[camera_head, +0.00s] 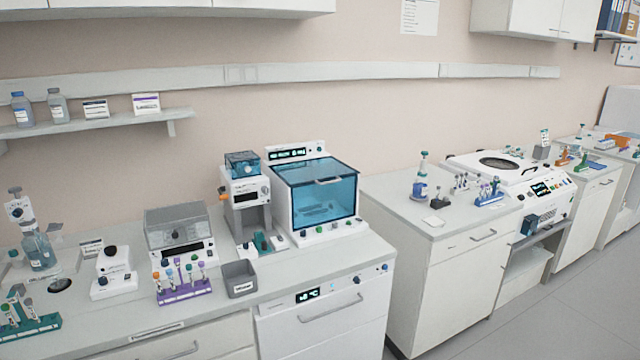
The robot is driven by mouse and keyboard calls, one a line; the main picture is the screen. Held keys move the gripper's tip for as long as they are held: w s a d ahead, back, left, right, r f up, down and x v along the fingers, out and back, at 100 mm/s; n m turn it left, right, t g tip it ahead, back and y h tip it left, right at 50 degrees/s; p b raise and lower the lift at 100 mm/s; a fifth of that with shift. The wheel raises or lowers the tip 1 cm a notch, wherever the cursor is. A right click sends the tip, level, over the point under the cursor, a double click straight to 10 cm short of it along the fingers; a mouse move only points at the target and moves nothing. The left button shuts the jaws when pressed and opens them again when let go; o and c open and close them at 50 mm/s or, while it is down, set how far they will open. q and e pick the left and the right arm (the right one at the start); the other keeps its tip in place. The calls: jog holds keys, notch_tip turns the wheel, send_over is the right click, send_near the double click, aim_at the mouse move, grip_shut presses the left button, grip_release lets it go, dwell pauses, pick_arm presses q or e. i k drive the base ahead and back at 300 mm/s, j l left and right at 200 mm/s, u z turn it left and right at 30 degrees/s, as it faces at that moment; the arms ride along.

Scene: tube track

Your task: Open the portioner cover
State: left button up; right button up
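No label is legible enough to tell which device is the portioner. A white and grey machine (248,205) on the left bench has a small blue see-through cover (242,164) on top, which looks shut. Beside it on the right, a larger white machine (297,151) has a big blue see-through cover (316,195) with a handle at its top front edge; this cover looks shut. To the left, a low device (182,252) has a grey see-through cover (180,226), which also looks shut. Neither of my grippers shows in this view.
A purple tube rack (184,292) and a grey bin (240,279) stand near the left bench's front edge. A green rack (30,328) is at the far left.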

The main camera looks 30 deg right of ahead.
aim_at(339, 177)
jog(key=i+l, duration=1.15)
jog(key=l+z, duration=0.05)
jog(key=l, duration=0.1)
